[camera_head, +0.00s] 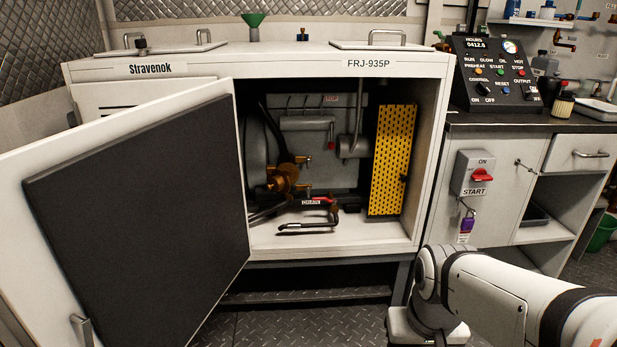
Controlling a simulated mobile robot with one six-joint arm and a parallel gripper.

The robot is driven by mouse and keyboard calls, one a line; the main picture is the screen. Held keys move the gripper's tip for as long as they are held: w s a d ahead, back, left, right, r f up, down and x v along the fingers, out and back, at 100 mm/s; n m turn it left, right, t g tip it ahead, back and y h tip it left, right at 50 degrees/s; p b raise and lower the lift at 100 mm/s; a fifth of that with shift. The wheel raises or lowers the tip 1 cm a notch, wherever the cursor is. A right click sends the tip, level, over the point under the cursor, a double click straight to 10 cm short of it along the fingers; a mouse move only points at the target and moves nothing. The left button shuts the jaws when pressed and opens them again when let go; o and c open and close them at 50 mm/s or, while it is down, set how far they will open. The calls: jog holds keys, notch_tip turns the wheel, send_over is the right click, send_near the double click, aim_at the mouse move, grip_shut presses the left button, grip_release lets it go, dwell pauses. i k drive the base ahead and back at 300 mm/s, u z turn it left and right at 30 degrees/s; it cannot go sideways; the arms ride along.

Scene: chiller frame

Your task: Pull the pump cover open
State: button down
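A yellow perforated panel (391,160), which looks like the pump cover, stands upright at the right inside the open cabinet (433,150). A small dark fitting (404,178) sits on its right edge. I cannot tell how it is hinged or how far it is swung. Brass pump parts (284,178) show uncovered to its left. The large cabinet door (140,190), white with a dark inner pad, stands swung wide open to the left. My arm shows at the lower right, outside the cabinet and apart from the panel. My gripper is out of view.
A red-handled valve (316,201) and a bent dark pipe (307,226) are low inside the cabinet. The open door blocks the left side. A bench with a control panel (496,72) and a red switch box (474,173) stands at the right. Tread-plate floor (300,325) is clear in front.

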aim_at(279, 180)
jog(key=z, duration=0.15)
jog(key=i, duration=1.05)
jog(key=z, duration=0.05)
